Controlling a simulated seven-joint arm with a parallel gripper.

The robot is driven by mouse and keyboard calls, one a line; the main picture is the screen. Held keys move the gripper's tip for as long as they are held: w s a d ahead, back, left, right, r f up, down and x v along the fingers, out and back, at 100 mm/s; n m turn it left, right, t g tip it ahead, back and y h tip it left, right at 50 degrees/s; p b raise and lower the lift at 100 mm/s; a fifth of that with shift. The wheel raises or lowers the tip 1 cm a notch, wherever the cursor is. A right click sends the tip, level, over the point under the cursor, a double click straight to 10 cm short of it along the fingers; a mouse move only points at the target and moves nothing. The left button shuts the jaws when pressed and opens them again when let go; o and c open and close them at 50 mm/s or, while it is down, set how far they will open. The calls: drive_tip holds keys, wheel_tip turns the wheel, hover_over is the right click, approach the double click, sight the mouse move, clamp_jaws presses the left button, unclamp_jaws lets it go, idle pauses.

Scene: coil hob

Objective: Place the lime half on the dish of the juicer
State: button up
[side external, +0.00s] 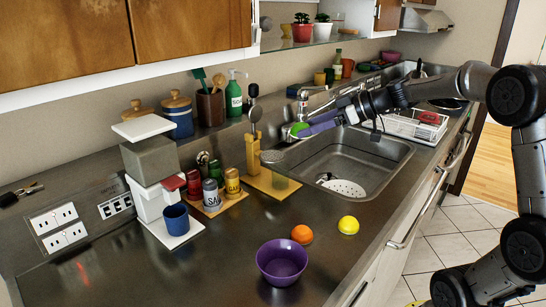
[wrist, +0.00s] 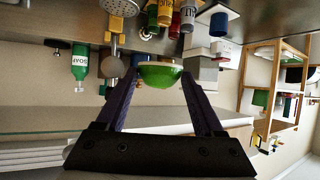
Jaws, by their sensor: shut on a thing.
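The lime half (side external: 299,128) is bright green, and my gripper (side external: 304,131) is shut on it above the counter, near the faucet and the sink's back left corner. In the wrist view the lime half (wrist: 158,75) sits between the two fingertips (wrist: 158,84), its rounded side toward the camera. A yellow stand (side external: 253,162) with a grey round dish-like part (side external: 272,156) over a yellow base looks like the juicer. It is left of and below my gripper, apart from the lime half. Its details are too small to tell.
The sink (side external: 350,165) lies right of the stand. Spice jars (side external: 211,192) and a white machine with a blue cup (side external: 176,218) stand left. A soap bottle (side external: 234,97) is behind. An orange (side external: 302,234), a lemon (side external: 348,225) and a purple bowl (side external: 282,262) are in front.

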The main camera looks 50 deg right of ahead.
drive_tip(key=shift+w+d+r, duration=0.15)
drive_tip(key=shift+w+r, duration=0.1)
drive_tip(key=shift+w, duration=0.05)
drive_tip(key=w+d+f, duration=0.2)
drive_tip(key=w+f, duration=0.2)
drive_tip(key=w, duration=0.4)
hover_over(280, 157)
wheel_tip(280, 157, down, 5)
drive_tip(key=shift+a+f, duration=0.1)
drive_tip(key=shift+f, duration=1.75)
drive_tip(key=shift+f, duration=0.15)
drive_tip(key=o, duration=1.5)
